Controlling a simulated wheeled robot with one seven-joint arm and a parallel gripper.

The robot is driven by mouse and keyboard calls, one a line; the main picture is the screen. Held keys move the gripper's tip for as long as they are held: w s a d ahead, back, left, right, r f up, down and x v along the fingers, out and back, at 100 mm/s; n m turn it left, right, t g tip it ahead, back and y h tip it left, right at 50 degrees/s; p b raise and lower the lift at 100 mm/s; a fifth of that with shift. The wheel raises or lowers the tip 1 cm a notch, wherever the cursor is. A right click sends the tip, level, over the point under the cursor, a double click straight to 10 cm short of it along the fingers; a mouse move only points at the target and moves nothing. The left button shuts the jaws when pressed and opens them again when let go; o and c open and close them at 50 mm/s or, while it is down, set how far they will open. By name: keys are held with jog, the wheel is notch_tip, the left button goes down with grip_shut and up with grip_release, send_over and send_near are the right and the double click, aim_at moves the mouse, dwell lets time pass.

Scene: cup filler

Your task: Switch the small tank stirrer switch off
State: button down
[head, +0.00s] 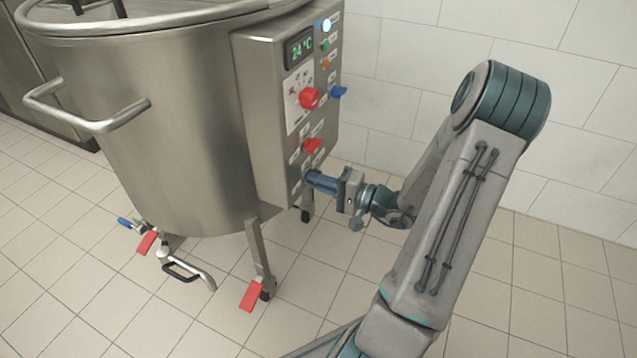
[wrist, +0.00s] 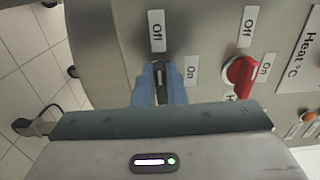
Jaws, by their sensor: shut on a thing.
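My gripper (head: 322,182) has its blue fingers at the lower front of the control box (head: 262,95), below a red switch. In the wrist view the fingers are closed around the small dark switch (wrist: 161,83). An "Off" label (wrist: 156,31) sits at the top of this switch and an "On" label (wrist: 192,70) to its right. Its handle looks nearly in line with the "Off" label, but the fingers hide part of it. Its name label is not visible, and in the head view my gripper covers the switch.
A red switch (wrist: 240,76) with its own Off and On labels sits right beside the fingers. Above on the box are a red knob (head: 310,97), a blue handle (head: 338,91) and a 24 °C display (head: 299,49). The steel tank (head: 180,130) stands left. Tiled floor lies clear at right.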

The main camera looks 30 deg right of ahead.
jog(key=c, duration=1.5)
grip_release()
jog(key=p+v, duration=0.3)
jog(key=v, duration=1.1)
jog(key=shift+p, duration=0.3)
